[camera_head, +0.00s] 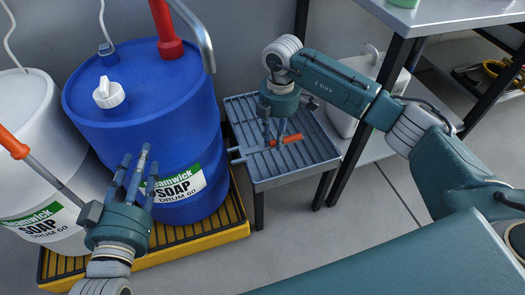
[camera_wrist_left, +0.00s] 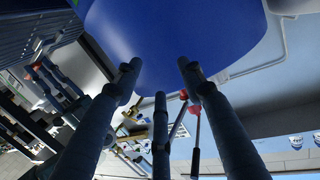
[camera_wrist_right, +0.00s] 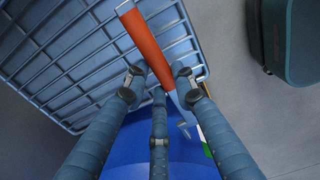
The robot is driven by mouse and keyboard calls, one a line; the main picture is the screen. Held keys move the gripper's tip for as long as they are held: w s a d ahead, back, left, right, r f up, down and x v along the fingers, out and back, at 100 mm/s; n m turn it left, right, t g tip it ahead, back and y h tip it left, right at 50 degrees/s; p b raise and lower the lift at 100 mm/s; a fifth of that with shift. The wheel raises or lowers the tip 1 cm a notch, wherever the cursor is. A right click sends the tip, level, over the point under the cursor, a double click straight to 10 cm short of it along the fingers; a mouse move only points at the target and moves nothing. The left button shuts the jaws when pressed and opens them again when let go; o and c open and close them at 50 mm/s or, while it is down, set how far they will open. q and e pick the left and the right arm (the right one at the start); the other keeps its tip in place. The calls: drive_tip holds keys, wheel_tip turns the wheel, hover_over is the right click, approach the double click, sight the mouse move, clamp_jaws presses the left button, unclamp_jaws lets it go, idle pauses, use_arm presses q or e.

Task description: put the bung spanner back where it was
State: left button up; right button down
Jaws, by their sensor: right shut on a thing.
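The bung spanner (camera_head: 293,138), with an orange handle and a grey metal end, is at the grey slatted tray stand (camera_head: 320,150). In the right wrist view, the orange handle (camera_wrist_right: 146,42) runs between my fingers over the slats, and its metal end shows past them. My right gripper (camera_head: 275,143) points down and is shut on the spanner. I cannot tell whether the spanner touches the slats. My left gripper (camera_head: 135,165) is open and empty, with fingers spread in front of the blue drum (camera_head: 135,100).
A white drum (camera_head: 25,120) stands left of the blue one, near a yellow slatted pallet (camera_head: 215,228). An orange-handled rod (camera_head: 40,170) slants behind my left gripper. A white jerrycan (camera_head: 350,110) and a table leg (camera_head: 350,160) stand right of the tray stand. The floor in front is clear.

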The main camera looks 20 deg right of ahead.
sight(262, 156)
drive_tip(key=a+f, duration=0.1)
drive_tip(key=w+a+f+b, duration=0.1)
drive_tip(key=a+f, duration=0.1)
drive_tip(key=shift+w+f+b, duration=0.2)
drive_tip(key=shift+w+b, duration=0.15)
drive_tip(key=shift+w, duration=0.05)
wheel_tip(262, 156, down, 3)
drive_tip(key=shift+r+b, duration=0.15)
drive_tip(key=shift+b, duration=0.4)
use_arm(q)
drive_tip(key=s+r+t+h, duration=0.2)
drive_tip(key=r+t, duration=0.3)
drive_tip(key=r, duration=0.4)
drive_tip(key=s+r+t+h, duration=0.1)
drive_tip(key=s+r+t, duration=0.3)
drive_tip(key=r, duration=0.5)
drive_tip(key=shift+s+d+r+t+h+b, duration=0.3)
drive_tip(key=shift+r+t+h+b, duration=0.1)
drive_tip(key=shift+t, duration=0.1)
use_arm(e)
drive_tip(key=shift+w+a+f, duration=0.1)
drive_tip(key=shift+a+f, duration=0.1)
drive_tip(key=shift+f, duration=0.25)
drive_tip(key=c, duration=1.4)
unclamp_jaws()
drive_tip(key=shift+f, duration=0.15)
